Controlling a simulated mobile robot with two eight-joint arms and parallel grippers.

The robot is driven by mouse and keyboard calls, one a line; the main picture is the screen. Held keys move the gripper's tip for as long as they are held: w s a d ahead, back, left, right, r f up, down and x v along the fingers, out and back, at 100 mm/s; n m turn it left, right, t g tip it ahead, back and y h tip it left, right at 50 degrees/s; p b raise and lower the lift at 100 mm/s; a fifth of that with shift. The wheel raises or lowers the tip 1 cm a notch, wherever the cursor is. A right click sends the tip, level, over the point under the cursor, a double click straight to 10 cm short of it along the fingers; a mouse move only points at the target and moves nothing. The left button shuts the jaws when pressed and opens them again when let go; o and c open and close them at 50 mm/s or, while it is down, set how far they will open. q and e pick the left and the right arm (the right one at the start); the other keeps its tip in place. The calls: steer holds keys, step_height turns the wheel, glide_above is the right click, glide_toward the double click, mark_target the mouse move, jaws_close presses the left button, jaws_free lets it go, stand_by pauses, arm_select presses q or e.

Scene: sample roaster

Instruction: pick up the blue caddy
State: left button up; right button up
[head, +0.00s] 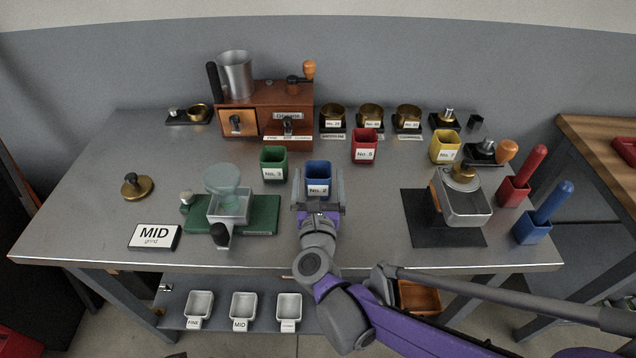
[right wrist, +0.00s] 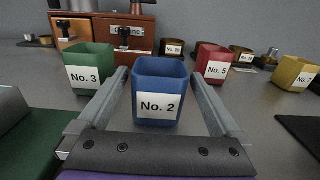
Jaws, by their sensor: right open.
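The blue caddy (head: 318,174), an open square cup labelled "No. 2", stands upright on the grey table. It also shows in the middle of the right wrist view (right wrist: 160,88). My right gripper (head: 319,182) is open, with one finger on each side of the caddy. In the right wrist view the fingers (right wrist: 160,95) reach along both sides with gaps showing, and the caddy is not gripped. My left gripper is not in view.
A green caddy (head: 273,163) labelled "No. 3" stands close on the left. A red caddy (head: 365,147) is behind right, and a yellow one (head: 445,146) is farther right. A green mat (head: 262,214) with a glass-topped device lies left of my wrist.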

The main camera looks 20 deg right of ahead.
steer(key=shift+x, duration=0.8)
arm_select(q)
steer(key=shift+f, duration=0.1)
arm_select(e)
steer(key=shift+s, duration=0.1)
steer(key=c, duration=1.5)
